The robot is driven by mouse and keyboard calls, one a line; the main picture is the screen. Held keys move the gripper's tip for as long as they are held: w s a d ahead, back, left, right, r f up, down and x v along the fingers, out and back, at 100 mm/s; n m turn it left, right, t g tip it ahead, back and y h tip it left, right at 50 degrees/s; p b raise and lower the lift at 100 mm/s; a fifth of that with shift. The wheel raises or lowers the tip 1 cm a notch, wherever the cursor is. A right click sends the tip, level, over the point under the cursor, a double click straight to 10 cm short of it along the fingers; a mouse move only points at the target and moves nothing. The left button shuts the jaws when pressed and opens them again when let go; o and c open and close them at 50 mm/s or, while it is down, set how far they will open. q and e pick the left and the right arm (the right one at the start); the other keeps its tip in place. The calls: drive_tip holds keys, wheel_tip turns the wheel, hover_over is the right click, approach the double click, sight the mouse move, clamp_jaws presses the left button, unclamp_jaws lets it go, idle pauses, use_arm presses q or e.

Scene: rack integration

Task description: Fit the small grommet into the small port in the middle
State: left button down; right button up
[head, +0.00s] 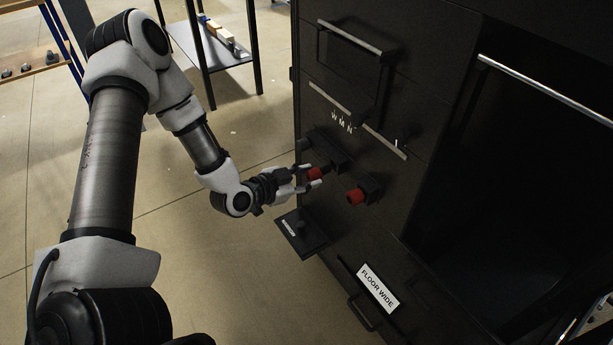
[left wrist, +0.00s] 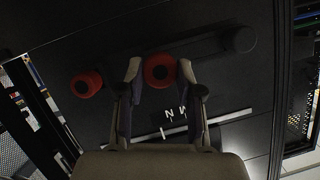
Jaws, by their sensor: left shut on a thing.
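My left gripper (head: 311,176) reaches in from the left to the front of the black cabinet. It is shut on a red round piece (head: 316,173), probably the small grommet, in line with the middle port block (head: 337,162). In the left wrist view the red piece (left wrist: 160,70) sits between the two fingertips, against the dark panel. I cannot tell how deep it sits in the port, which it mostly hides. A second red piece (head: 356,195) sits at the port to the right. A dark round one (head: 304,143) sits to the left. My right gripper is out of view.
The black cabinet has bar handles (head: 350,37) above and a "FLOOR WIDE" label (head: 378,288) below. A small dark ledge (head: 308,243) juts out under the gripper. An open bay (head: 500,190) lies to the right.

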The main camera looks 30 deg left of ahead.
sight(313, 172)
use_arm(q)
drive_tip(key=shift+p, duration=0.3)
idle(0.6)
drive_tip(key=shift+w+d+b, duration=0.25)
drive_tip(key=shift+w+b, duration=0.1)
drive_tip(key=shift+w, duration=0.25)
drive_tip(key=shift+w+d+b, duration=0.25)
drive_tip(key=shift+w+b, duration=0.15)
drive_tip(key=shift+w, duration=0.25)
drive_tip(key=shift+w+d+b, duration=0.25)
drive_tip(key=shift+w+b, duration=0.1)
drive_tip(key=shift+w, duration=0.25)
drive_tip(key=c, duration=0.7)
unclamp_jaws()
drive_tip(key=v, duration=0.6)
drive_tip(key=shift+s+a+r, duration=0.15)
drive_tip(key=shift+s+r, duration=0.15)
drive_tip(key=shift+s, duration=0.35)
